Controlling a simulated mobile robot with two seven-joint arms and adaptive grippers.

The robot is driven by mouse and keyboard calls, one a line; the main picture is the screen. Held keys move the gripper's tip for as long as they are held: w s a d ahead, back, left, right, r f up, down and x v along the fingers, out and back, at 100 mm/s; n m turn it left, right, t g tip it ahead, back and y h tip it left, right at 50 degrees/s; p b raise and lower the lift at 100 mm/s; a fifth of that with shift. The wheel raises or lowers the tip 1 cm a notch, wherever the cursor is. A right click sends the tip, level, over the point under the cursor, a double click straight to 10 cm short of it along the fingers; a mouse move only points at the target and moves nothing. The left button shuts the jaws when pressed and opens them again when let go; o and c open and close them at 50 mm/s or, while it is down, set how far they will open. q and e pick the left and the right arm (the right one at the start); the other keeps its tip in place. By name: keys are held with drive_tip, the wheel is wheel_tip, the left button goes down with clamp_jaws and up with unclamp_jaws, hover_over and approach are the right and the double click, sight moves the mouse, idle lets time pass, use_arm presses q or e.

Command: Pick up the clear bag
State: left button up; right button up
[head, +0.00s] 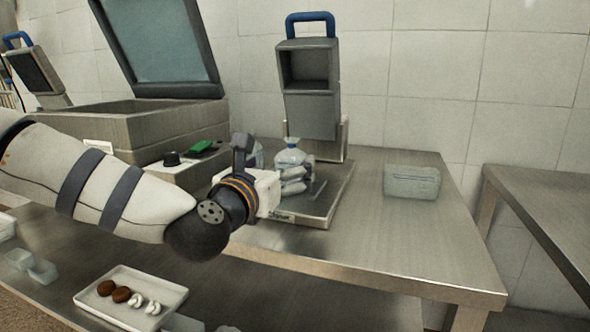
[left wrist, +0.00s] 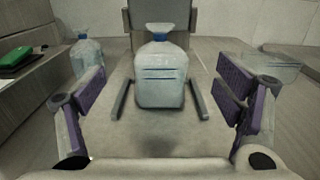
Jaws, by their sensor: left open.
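A clear bag (head: 289,157) with a blue tied top stands upright on the metal platform of a scale (head: 328,208). In the left wrist view the clear bag (left wrist: 160,82) is centred ahead, between two dark bars on the platform. My left gripper (head: 293,182) reaches in from the left at the bag and partly covers it in the head view. In the left wrist view its purple-padded fingers (left wrist: 162,88) are spread wide, one on each side of the bag, with gaps to it. The gripper is open and empty. My right gripper is not in view.
A second clear bag (left wrist: 87,58) with a blue top stands to the left. A clear container (head: 411,182) lies on the right of the steel table (head: 390,235). The scale's upright head (head: 310,95) rises behind the bag. A big lidded machine (head: 150,125) stands left.

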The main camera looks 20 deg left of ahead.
sight(287, 160)
use_arm(q)
drive_tip(key=w, duration=0.7)
drive_tip(key=shift+w+d+f, duration=0.1)
drive_tip(key=shift+d+f, duration=0.05)
drive_tip(key=c, duration=1.5)
